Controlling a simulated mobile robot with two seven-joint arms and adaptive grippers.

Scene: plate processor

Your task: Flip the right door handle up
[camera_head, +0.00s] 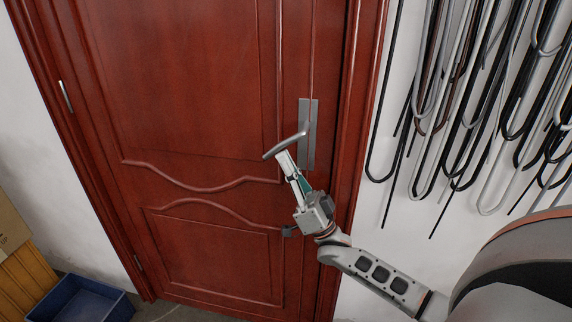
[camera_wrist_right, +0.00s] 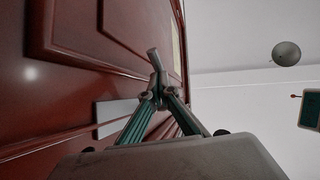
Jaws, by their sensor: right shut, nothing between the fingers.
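The red-brown door (camera_head: 200,80) is closed in its frame. Its silver handle lever (camera_head: 288,145) comes off a long upright metal plate (camera_head: 313,110) near the door's right edge. The lever points left and slopes somewhat downward. My right gripper (camera_head: 283,156) is shut and empty, with its fingertips just below the lever, close to or touching it; contact is hard to tell. In the right wrist view the closed fingers (camera_wrist_right: 158,92) meet right by the lever (camera_wrist_right: 155,60), whose end stands beyond them. My left gripper is not in view.
Many black, grey and white cables (camera_head: 470,90) hang on the white wall right of the door frame. A blue crate (camera_head: 85,300) and a cardboard box (camera_head: 12,230) stand at the lower left. The space before the door's left part is clear.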

